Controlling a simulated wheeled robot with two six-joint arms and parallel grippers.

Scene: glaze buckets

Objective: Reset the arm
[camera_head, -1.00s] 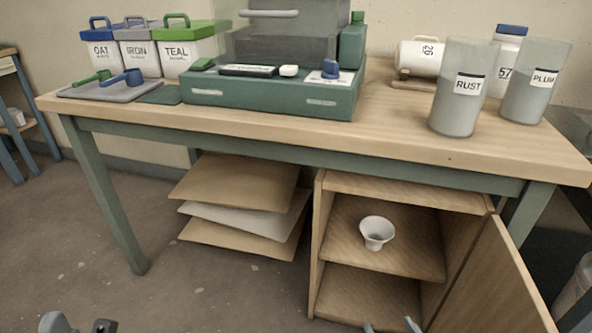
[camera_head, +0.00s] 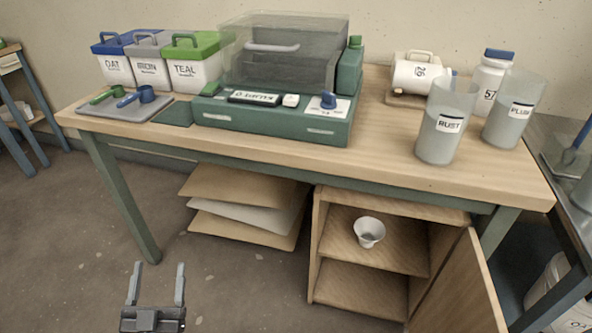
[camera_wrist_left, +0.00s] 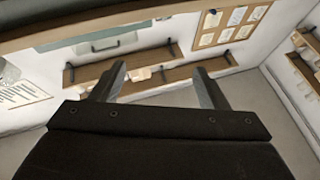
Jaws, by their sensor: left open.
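My left gripper (camera_head: 157,285) is in the lower left of the head view, over the floor in front of the table. Its two fingers are apart with nothing between them. In the left wrist view the open fingers (camera_wrist_left: 158,88) point toward a wall with shelves, and no object is between them. My right gripper is not in view now.
A wooden table (camera_head: 385,172) holds OAT, IRON and TEAL buckets (camera_head: 197,75), a green machine (camera_head: 275,115), and RUST (camera_head: 440,140) and PLUM (camera_head: 507,130) containers. Below, an open cabinet (camera_head: 385,283) holds a white cup (camera_head: 369,232).

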